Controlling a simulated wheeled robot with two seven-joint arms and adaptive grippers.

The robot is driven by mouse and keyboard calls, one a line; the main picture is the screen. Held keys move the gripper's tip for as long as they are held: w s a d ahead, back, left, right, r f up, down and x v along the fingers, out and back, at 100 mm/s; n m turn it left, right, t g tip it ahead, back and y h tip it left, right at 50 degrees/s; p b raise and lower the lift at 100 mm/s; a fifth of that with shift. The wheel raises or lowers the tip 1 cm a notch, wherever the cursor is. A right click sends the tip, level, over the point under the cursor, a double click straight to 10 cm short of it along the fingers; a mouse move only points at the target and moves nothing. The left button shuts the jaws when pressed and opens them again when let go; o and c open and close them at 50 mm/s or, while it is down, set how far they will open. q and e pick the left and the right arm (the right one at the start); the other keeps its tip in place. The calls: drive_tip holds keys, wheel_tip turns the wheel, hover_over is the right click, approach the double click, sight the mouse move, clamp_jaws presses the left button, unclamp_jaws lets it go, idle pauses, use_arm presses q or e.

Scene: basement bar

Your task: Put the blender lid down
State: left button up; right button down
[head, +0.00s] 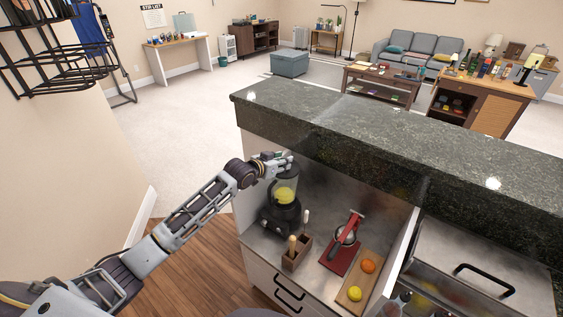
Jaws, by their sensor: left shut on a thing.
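A black blender (279,216) with a clear jar of something yellow-green stands at the left end of the lower steel counter. My left gripper (284,160) is right at the top of the jar, its arm coming in from the lower left. It is shut on the blender lid, which is mostly hidden by the fingers. I cannot tell whether the lid touches the jar rim. My right gripper is not in view.
A wooden utensil box (296,257), a red juicer (342,249) and a board (358,283) with an orange and a lemon stand to the right on the steel counter. The raised dark stone bar top (400,130) rises behind and is clear.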

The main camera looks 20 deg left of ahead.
use_arm(q)
drive_tip(key=shift+f, duration=0.6)
idle(0.9)
drive_tip(key=o, duration=1.1)
drive_tip(key=shift+s, duration=0.1)
drive_tip(key=shift+v, duration=5.85)
